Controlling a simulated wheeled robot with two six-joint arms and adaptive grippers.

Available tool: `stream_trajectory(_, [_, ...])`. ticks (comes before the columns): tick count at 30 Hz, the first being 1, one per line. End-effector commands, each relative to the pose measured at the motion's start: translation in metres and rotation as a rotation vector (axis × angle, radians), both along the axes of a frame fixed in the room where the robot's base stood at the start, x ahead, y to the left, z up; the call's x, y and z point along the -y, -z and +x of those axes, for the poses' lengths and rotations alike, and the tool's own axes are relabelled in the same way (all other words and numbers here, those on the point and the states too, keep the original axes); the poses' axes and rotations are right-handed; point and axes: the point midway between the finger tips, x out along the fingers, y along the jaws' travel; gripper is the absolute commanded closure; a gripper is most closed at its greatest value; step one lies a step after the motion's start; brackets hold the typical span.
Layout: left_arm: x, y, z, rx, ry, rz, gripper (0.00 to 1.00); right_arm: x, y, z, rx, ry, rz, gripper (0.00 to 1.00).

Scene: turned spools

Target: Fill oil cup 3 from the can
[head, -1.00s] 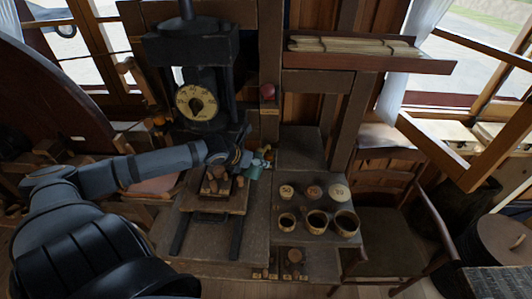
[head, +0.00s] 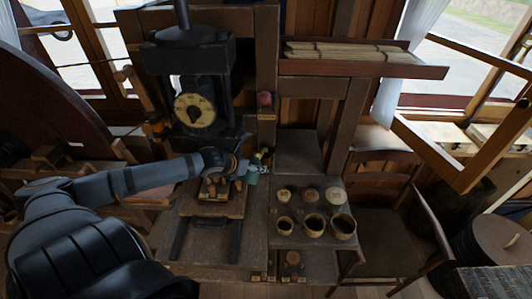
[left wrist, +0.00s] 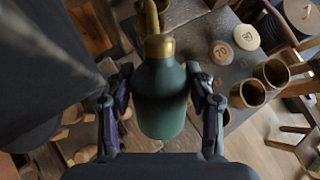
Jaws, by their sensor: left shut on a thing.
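A green can (head: 252,178) with a brass neck and spout is held above the bench, near the middle of the head view. My left gripper (head: 243,164) is shut around it. In the left wrist view the can (left wrist: 160,100) is upright in the picture between both fingers, its brass spout pointing to the top edge. Three open round cups stand in a row on the bench right of the can: a small one (head: 284,224), a middle one (head: 313,225) and a right one (head: 343,227). I cannot read which is oil cup 3. My right gripper is not in view.
Several round marked discs, including a pale one (head: 335,195), lie behind the cups. A black press with a dial (head: 195,110) stands behind the can. A shelf (head: 360,66) overhangs the back right. A wooden chair (head: 385,205) stands at the right.

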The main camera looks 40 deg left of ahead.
Motion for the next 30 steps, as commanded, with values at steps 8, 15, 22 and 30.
stream_trajectory(8, [0.001,-0.008,-0.007,0.128,0.003,0.019,0.83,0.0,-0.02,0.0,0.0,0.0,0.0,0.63])
stream_trajectory(15, [0.003,-0.011,-0.012,0.25,0.009,0.033,0.83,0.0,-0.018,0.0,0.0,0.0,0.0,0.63])
stream_trajectory(22, [0.003,-0.016,-0.017,0.372,0.005,0.047,0.83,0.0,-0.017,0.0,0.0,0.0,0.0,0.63])
stream_trajectory(30, [0.003,-0.024,-0.022,0.535,-0.002,0.069,0.83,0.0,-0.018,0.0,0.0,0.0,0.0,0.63])
